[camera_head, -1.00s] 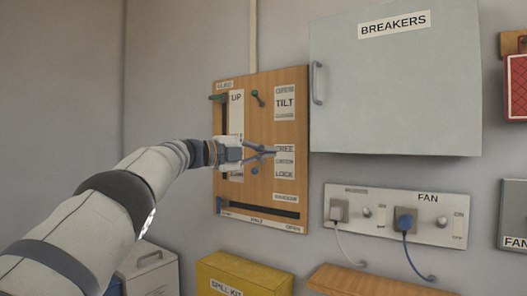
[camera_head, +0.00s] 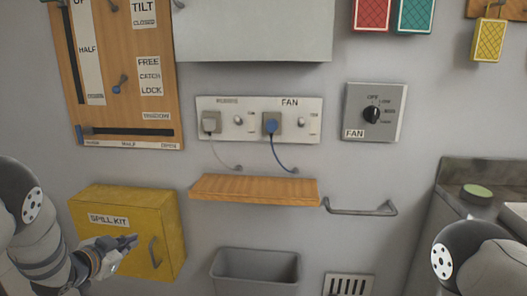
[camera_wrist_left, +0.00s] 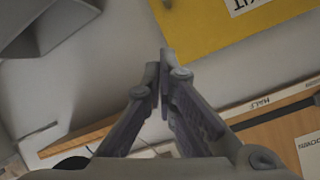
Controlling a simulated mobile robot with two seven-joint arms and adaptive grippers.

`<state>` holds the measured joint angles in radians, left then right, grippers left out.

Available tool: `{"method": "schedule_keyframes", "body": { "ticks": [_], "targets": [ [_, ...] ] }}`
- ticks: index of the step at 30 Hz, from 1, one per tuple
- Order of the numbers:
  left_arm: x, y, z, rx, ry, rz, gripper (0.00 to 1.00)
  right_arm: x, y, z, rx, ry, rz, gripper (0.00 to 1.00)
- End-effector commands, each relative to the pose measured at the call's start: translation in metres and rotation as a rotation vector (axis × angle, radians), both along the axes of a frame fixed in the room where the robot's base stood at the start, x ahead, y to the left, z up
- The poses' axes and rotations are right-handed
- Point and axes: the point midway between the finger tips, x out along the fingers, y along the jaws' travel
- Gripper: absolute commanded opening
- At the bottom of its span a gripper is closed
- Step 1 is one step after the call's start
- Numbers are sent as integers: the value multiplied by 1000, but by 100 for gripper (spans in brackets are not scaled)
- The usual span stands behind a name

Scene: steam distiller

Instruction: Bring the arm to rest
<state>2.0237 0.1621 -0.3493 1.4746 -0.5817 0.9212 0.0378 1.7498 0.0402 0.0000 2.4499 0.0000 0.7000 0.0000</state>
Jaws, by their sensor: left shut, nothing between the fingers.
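My left gripper (camera_head: 132,240) is at the lower left of the head view, in front of the yellow spill kit box (camera_head: 105,222). Its fingers are shut with nothing between them. I cannot tell whether it touches the box. In the left wrist view the fingers (camera_wrist_left: 164,58) meet at their tips, with part of the yellow box (camera_wrist_left: 220,35) beyond them. My left arm is folded in at the left edge. My right gripper is out of view; only a rounded part of my right arm shows at the lower right.
The wooden lever panel (camera_head: 103,58) is above the spill kit. To its right are the fan socket plate (camera_head: 258,103), a wooden shelf (camera_head: 254,190), a grey bin (camera_head: 255,263) and a metal rail (camera_head: 362,212). A counter (camera_head: 455,184) stands at the right.

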Motion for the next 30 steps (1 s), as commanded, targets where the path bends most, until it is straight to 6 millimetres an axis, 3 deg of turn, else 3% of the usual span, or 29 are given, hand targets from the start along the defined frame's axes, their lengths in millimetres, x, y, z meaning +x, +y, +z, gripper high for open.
{"method": "schedule_keyframes", "body": {
  "ticks": [1,3,5,8,9,12,15,18,22,30],
  "targets": [
    [-30,-8,-38,-47,97,51,0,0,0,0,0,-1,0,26],
    [-79,-22,-87,-107,239,129,0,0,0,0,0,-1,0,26],
    [-125,-35,-122,-149,363,194,0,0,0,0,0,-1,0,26],
    [-212,-59,-167,-198,576,296,0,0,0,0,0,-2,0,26],
    [-249,-68,-180,-211,664,335,0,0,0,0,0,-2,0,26],
    [-343,-92,-197,-225,881,425,0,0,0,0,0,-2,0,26],
    [-425,-111,-195,-219,1070,500,0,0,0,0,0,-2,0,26],
    [-482,-122,-184,-202,1207,547,0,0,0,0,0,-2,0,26],
    [-517,-128,-173,-186,1292,575,0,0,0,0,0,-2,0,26],
    [-520,-129,-172,-185,1301,579,0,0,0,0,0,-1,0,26]
  ]
}}
